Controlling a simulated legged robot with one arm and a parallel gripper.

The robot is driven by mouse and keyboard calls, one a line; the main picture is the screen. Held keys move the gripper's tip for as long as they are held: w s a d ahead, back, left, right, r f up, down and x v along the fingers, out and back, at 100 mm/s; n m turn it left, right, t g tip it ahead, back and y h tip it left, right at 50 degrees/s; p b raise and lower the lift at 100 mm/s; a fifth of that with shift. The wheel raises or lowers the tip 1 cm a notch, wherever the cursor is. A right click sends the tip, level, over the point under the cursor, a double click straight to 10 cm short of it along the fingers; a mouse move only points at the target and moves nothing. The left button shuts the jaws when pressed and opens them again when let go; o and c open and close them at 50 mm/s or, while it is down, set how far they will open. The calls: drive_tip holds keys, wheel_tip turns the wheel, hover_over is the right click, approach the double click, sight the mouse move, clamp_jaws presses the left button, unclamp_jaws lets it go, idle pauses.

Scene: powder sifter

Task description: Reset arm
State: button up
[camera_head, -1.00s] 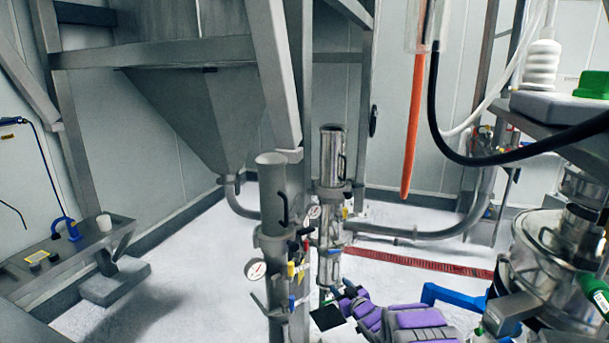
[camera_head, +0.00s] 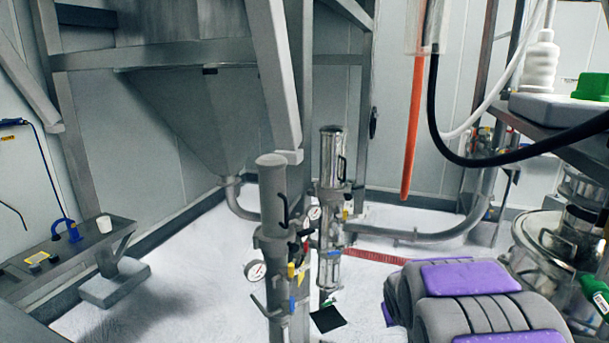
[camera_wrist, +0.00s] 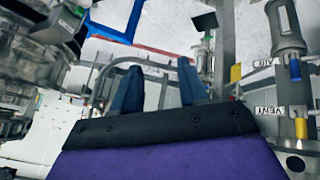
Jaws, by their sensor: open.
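My gripper (camera_wrist: 158,88) shows in the wrist view as two dark blue fingers spread apart. No object shows held between them. Behind the fingers, a curved metal pipe or rail and the pale floor are visible. In the head view, my grey and purple arm (camera_head: 470,277) is bent and large at the lower right, close to the camera. My gripper is not visible in the head view.
Two steel cylinders with gauges, the left one (camera_head: 273,215) and right one (camera_head: 332,165), stand left of my arm. A metal vessel (camera_head: 550,238) is close on its right. An orange tube (camera_head: 412,125) and a black hose (camera_head: 470,160) hang above. Open floor (camera_head: 190,270) lies left.

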drive_tip(key=s+a+r+g+y, duration=0.1)
drive_tip(key=s+a+g, duration=0.2)
drive_tip(key=s, duration=1)
drive_tip(key=s+a+r+g, duration=0.1)
drive_tip(key=s+a+g, duration=0.1)
drive_tip(key=s, duration=1.1)
drive_tip(key=s+a+r+m+g+y, duration=0.1)
drive_tip(key=s+a+g, duration=0.2)
drive_tip(key=s, duration=1.1)
drive_tip(key=shift+a+g+y, duration=0.3)
drive_tip(key=shift+a, duration=0.45)
drive_tip(key=shift+s, duration=0.1)
